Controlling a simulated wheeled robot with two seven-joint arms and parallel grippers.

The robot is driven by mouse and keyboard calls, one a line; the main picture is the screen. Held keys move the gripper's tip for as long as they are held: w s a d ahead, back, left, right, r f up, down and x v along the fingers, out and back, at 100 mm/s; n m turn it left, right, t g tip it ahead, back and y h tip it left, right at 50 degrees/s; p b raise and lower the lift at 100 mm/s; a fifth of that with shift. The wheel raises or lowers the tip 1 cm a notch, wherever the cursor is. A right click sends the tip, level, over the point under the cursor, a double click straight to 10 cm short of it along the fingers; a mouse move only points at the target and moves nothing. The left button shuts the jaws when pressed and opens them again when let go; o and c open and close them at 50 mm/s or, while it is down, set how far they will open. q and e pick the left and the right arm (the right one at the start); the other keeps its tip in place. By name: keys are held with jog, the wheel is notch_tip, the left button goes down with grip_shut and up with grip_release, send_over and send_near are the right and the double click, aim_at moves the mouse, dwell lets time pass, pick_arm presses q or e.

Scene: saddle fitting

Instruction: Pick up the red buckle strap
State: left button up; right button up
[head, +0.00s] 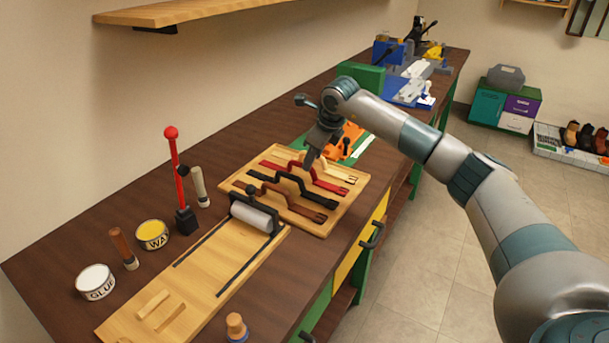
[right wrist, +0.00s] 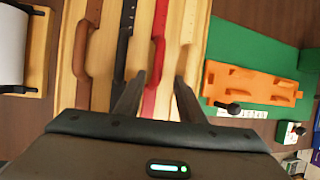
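The red buckle strap (head: 331,186) lies on a pale wooden board on the bench, with a raised loop in its middle. In the right wrist view the red strap (right wrist: 159,45) runs up the picture between my fingers. My right gripper (head: 311,163) is over the far part of the board, pointing down. In the wrist view my right gripper (right wrist: 158,88) is open, its two fingers on either side of the red strap's line. Whether they touch it I cannot tell. My left gripper is not in view.
A black strap (right wrist: 123,45) and a brown strap (right wrist: 83,48) lie left of the red one; a cream strap (right wrist: 187,45) lies close on its right. An orange block (right wrist: 250,85) sits on a green mat (right wrist: 230,45). A roller (head: 255,216) stands nearer on the bench.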

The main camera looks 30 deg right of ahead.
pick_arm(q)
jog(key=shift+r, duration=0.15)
pick_arm(e)
jog(key=shift+f, duration=0.1)
